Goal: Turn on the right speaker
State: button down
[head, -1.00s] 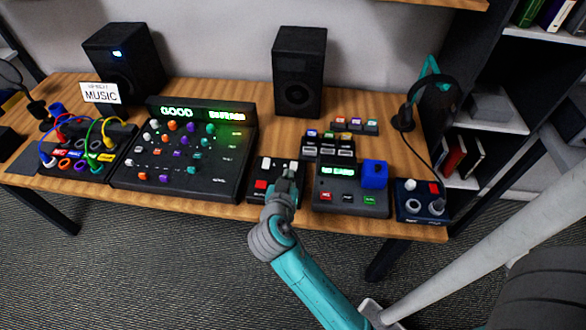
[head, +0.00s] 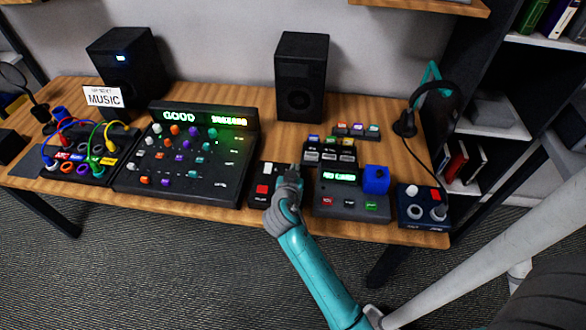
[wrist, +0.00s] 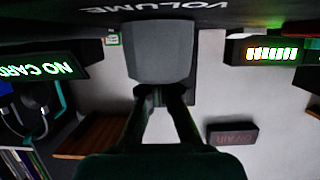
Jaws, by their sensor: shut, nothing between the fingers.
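The right speaker (head: 301,75) is a black box standing at the back of the wooden desk, with no light showing on its front. The left speaker (head: 128,68) shows a small lit blue light. A small dark box (head: 258,200) with a red button (head: 262,189) and a light slider sits at the desk's front edge. My gripper (head: 294,170) is shut and empty over this box. In the wrist view, its fingertips (wrist: 160,92) are at a grey block (wrist: 160,50) beside the word VOLUME; whether they touch it I cannot tell.
A mixer console (head: 185,165) with coloured knobs stands left of my gripper. A box with a green display (head: 345,200) and a blue cube (head: 375,179) are close on its right. Small cartridges (head: 330,150) lie behind. Bare desk shows before the right speaker.

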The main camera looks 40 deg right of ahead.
jog(key=shift+a+f, duration=0.1)
jog(key=shift+f, duration=0.7)
jog(key=shift+s+a+f, duration=0.1)
jog(key=shift+s+f, duration=0.05)
jog(key=shift+f, duration=0.25)
jog(key=shift+r, duration=0.1)
jog(key=shift+r, duration=0.8)
